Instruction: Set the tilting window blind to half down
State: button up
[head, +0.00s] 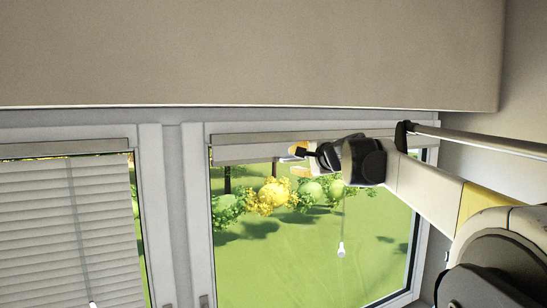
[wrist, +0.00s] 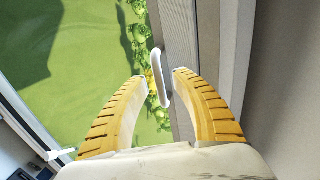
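The blind on the right window is raised, its slats bunched in a narrow pale stack (head: 245,152) under the window's top edge. In the wrist view the stack (wrist: 180,110) runs along the right of the glass. A white loop handle (wrist: 165,92) sits at its lower edge, just ahead of and between my fingertips. My gripper (head: 298,158) is at the stack's lower edge in the head view. In the wrist view my gripper (wrist: 159,77) is open, its yellow fingers on either side of the handle, with no clear contact. A pull cord with a white tassel (head: 341,249) hangs below my wrist.
The left window has another blind (head: 60,235), lowered over most of its visible glass, with a cord in front. A wide beige panel (head: 250,55) overhangs both windows. A pale post (head: 180,215) separates them. Open glass lies below my gripper.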

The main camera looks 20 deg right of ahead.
jog(key=shift+w+f, duration=0.1)
jog(key=shift+w, duration=0.35)
jog(key=shift+c, duration=0.5)
grip_shut()
jog(key=shift+f, duration=0.1)
notch_tip(320, 180, down, 42)
jog(key=b, duration=2.5)
jog(key=shift+o, duration=0.5)
grip_release()
